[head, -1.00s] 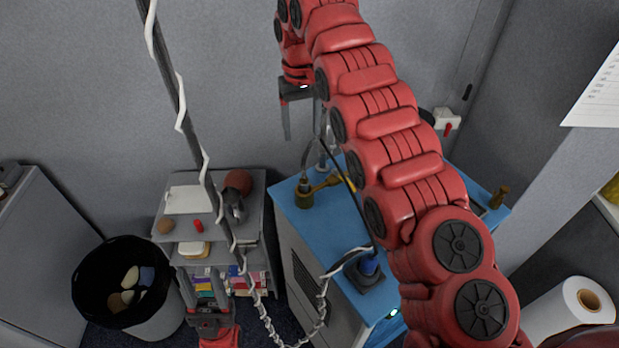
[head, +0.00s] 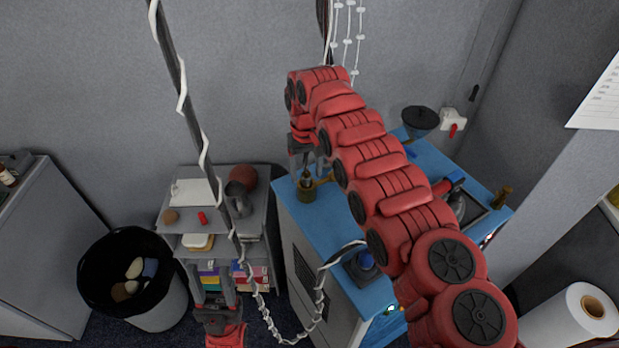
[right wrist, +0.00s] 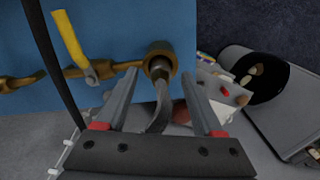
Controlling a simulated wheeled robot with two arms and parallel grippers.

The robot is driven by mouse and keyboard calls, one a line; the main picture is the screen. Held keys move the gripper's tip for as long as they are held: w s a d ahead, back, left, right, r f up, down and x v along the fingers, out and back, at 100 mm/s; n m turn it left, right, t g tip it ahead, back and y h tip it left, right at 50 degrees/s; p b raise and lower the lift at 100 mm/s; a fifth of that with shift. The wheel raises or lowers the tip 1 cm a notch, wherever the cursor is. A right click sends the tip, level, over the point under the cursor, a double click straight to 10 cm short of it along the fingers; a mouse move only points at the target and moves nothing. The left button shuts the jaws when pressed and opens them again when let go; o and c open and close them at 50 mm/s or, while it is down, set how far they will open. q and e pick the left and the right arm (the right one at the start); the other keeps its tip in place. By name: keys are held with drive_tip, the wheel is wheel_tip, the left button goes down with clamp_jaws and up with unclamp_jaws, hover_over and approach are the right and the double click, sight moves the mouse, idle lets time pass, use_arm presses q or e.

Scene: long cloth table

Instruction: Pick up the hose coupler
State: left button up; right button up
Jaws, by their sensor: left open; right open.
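The hose coupler appears to be the brass fitting (head: 306,193) on the left part of the blue bench top. The right wrist view shows its round brass end (right wrist: 160,58), with a grey curved piece reaching from it between my fingers. My right gripper (head: 304,165) is open just above it. In the right wrist view its two fingers (right wrist: 158,80) lie on either side of the fitting, with no clear contact visible. My left gripper (head: 212,275) is open and empty, low in front of the small shelf.
A yellow-handled valve (right wrist: 68,37) on brass pipe sits beside the fitting. A dark cable hangs near my right fingers. A shelf (head: 178,221) and black-lined bin (head: 100,280) stand left.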

drive_tip(key=shift+s+d+f, duration=0.15)
drive_tip(key=shift+d+f, duration=0.05)
drive_tip(key=shift+f, duration=0.3)
drive_tip(key=shift+a, duration=0.25)
drive_tip(key=shift+c, duration=1.8)
clamp_jaws()
drive_tip(key=shift+d+r, duration=0.1)
